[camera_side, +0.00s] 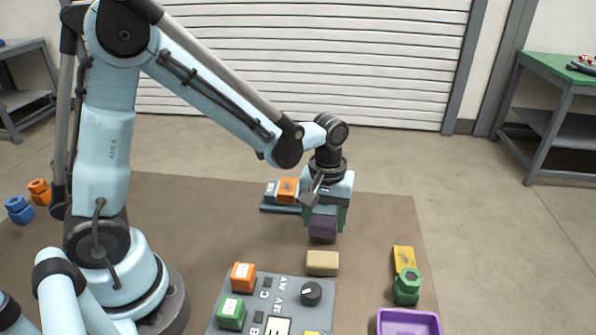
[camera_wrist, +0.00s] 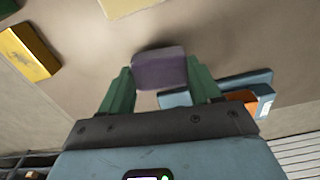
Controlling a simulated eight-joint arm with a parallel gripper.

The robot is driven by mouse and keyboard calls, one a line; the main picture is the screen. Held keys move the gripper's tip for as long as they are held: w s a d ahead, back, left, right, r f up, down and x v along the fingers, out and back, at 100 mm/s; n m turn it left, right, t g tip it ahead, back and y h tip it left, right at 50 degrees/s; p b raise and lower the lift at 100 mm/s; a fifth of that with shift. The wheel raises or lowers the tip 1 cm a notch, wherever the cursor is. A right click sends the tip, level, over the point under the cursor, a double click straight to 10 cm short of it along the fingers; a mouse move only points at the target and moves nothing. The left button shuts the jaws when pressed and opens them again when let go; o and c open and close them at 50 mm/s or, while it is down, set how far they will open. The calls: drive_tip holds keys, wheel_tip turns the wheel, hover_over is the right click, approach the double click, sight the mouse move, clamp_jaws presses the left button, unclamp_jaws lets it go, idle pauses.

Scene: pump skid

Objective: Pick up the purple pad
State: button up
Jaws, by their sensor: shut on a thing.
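The purple pad (camera_side: 322,227) is a small dark purple block in the side view, held at the lower end of my gripper (camera_side: 325,217). In the wrist view the purple pad (camera_wrist: 160,70) sits between the two green fingers of my gripper (camera_wrist: 160,82), which are shut on it. The pad's far part sticks out past the fingertips. I cannot tell for certain whether its underside is clear of the brown mat (camera_side: 370,235).
A tan block (camera_side: 322,263) lies in front of the pad. An orange block (camera_side: 287,190) and a blue base (camera_side: 268,208) are behind left. A grey panel (camera_side: 262,290) with a knob, a green nut (camera_side: 407,286), a yellow piece (camera_side: 403,257) and a purple tray (camera_side: 408,312) are nearer.

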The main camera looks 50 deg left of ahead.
sight(324, 225)
drive_tip(key=r, duration=0.3)
drive_tip(key=shift+s+d, duration=0.25)
drive_tip(key=shift+d, duration=0.1)
drive_tip(key=s+d+r, duration=0.6)
drive_tip(key=d, duration=0.2)
drive_tip(key=shift+s+d+r, duration=0.2)
drive_tip(key=shift+s+d, duration=0.05)
drive_tip(key=shift+d, duration=0.05)
